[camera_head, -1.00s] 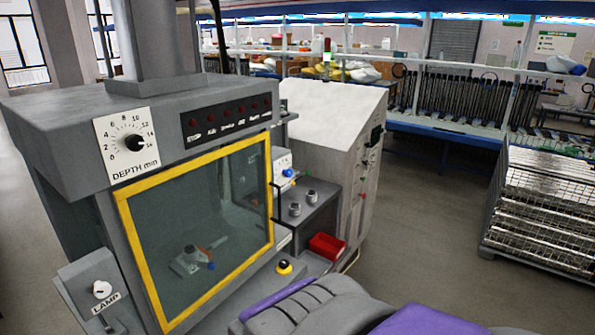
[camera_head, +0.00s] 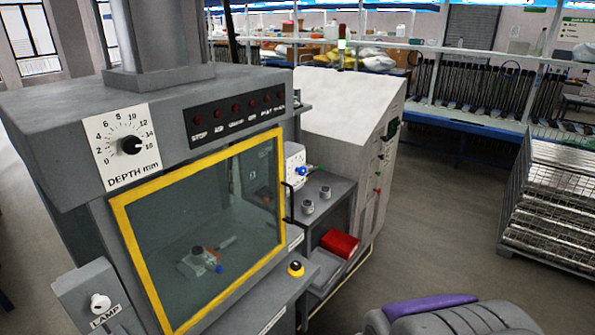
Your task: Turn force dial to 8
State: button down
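No dial with a readable "force" label shows. A small white box with a dial face and a blue knob (camera_head: 297,166) sits on the machine's right side, behind the yellow frame's edge; its scale is too small to read. A larger dial marked DEPTH mm (camera_head: 127,147) is on the machine's front at the upper left, with a black knob and a scale from 0 to 16. My gripper is not in view; only a grey and purple part of my arm shows at the bottom right.
A yellow-framed window (camera_head: 205,225) covers the machine's chamber. A LAMP knob (camera_head: 100,303) is at lower left and a yellow-and-black button (camera_head: 296,269) at lower right. A red bin (camera_head: 340,243) stands beside it. A wire-mesh stack (camera_head: 560,200) is far right; floor between is clear.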

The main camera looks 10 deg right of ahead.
aim_at(302, 170)
jog(key=i+l+u, duration=0.3)
jog(key=i+l, duration=0.55)
